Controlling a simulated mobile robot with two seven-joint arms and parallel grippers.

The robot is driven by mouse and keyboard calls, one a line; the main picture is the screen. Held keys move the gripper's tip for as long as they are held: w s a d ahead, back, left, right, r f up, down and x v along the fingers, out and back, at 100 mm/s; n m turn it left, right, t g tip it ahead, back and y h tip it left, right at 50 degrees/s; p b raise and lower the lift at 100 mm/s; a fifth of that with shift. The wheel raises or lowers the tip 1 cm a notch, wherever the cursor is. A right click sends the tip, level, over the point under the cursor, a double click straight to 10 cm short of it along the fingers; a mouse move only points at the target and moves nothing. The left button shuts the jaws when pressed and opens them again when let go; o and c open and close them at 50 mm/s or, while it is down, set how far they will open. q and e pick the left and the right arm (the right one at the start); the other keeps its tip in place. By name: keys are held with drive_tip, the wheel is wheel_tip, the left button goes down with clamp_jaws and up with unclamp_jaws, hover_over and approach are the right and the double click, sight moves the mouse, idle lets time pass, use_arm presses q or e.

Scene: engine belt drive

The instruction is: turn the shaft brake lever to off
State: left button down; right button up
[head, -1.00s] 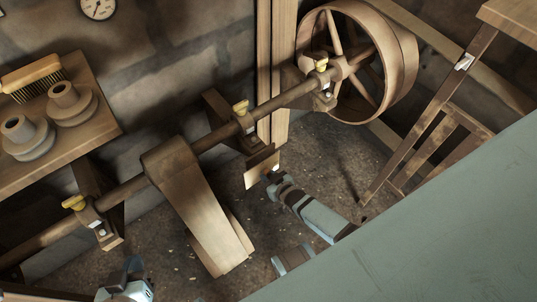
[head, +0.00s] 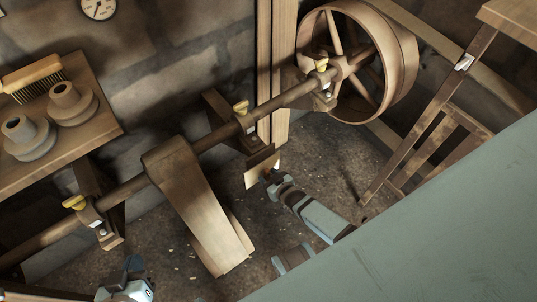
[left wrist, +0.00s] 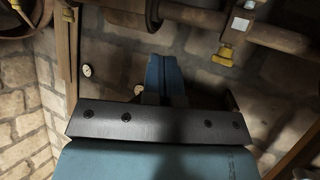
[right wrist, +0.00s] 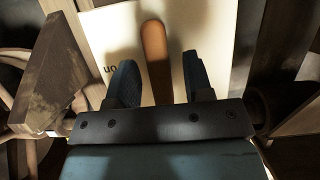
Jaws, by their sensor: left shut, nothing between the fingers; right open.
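The shaft brake lever (right wrist: 156,60) shows in the right wrist view as an orange-brown, round-ended handle in front of a cream plate (right wrist: 112,28). Short dark lettering is partly visible on the plate, left of the lever. My right gripper (right wrist: 158,82) is open, with one finger on each side of the lever and visible gaps between. In the head view this gripper (head: 270,175) is at the plate (head: 257,178) below the shaft; the lever is hard to make out there. My left gripper (head: 132,268) is low at the left, shut and empty; its closed fingers (left wrist: 164,78) show in the left wrist view.
A long shaft (head: 285,98) with yellow-topped bearings runs diagonally along the brick wall. A wide belt (head: 195,205) hangs from it, and a large pulley wheel (head: 400,65) is at upper right. A shelf (head: 105,125) stands left. A grey-green surface (head: 430,230) fills the lower right.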

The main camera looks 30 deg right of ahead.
use_arm(q)
drive_tip(key=p, duration=0.3)
drive_tip(key=shift+s+a+g, duration=0.25)
drive_tip(key=shift+a+g, duration=0.1)
drive_tip(key=shift+g, duration=0.05)
use_arm(e)
drive_tip(key=v, duration=1.3)
drive_tip(key=shift+s, duration=0.2)
use_arm(q)
drive_tip(key=shift+r, duration=0.2)
use_arm(e)
drive_tip(key=shift+s, duration=0.1)
